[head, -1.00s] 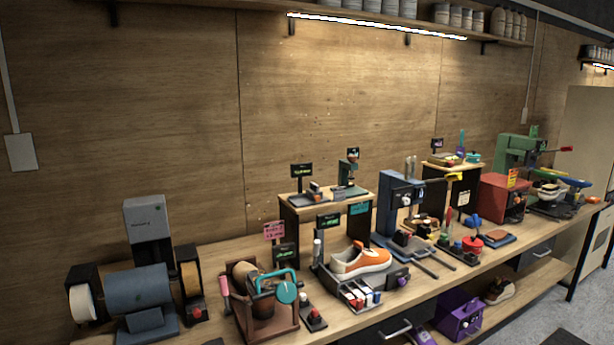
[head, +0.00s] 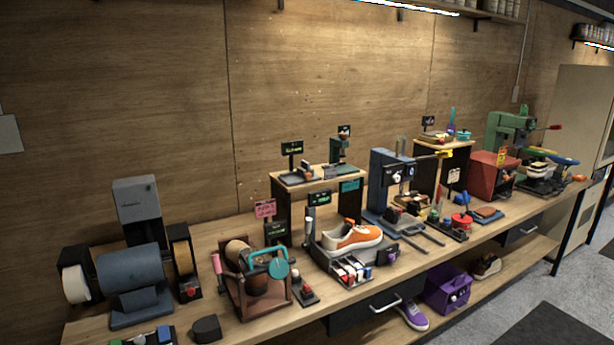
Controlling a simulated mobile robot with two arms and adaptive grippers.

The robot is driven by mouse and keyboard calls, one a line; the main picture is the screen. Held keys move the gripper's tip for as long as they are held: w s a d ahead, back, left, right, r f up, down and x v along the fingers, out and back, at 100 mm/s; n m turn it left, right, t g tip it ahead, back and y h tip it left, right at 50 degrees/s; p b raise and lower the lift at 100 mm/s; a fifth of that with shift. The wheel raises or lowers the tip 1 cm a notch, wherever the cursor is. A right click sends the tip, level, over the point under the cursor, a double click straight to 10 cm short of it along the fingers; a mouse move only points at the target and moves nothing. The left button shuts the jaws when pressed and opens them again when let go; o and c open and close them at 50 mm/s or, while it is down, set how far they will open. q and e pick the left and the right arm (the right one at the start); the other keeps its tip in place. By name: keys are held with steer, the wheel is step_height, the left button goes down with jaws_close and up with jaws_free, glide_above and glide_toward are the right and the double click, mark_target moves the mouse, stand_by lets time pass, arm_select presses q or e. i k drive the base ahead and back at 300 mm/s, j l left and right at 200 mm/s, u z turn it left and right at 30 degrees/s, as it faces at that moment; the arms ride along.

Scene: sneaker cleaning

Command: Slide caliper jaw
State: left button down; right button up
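No caliper can be made out with certainty at this size. A teal tool with an arched handle and round dial (head: 278,268) rests on a brown wooden stand (head: 242,299) at the left middle of the bench; I cannot tell whether it is the caliper. Small gauge-like devices (head: 299,175) sit on a raised shelf (head: 281,199) behind it, too small to read. Neither of my grippers is in view.
The long wooden workbench (head: 223,230) carries a blue-grey polishing machine (head: 128,270), an orange sneaker (head: 352,238), a blue press (head: 381,182), a red box (head: 490,173) and a green press (head: 508,127). A purple box (head: 448,288) stands on the shelf below.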

mark_target(301, 171)
steer(key=i+l+u, duration=0.1)
steer(key=i+l, duration=0.35)
steer(key=l, duration=0.25)
steer(key=i+l+u, duration=0.15)
steer(key=i+l, duration=0.3)
steer(key=l, duration=0.25)
steer(key=i+l+u, duration=0.15)
steer(key=l, duration=0.25)
steer(key=i, duration=0.05)
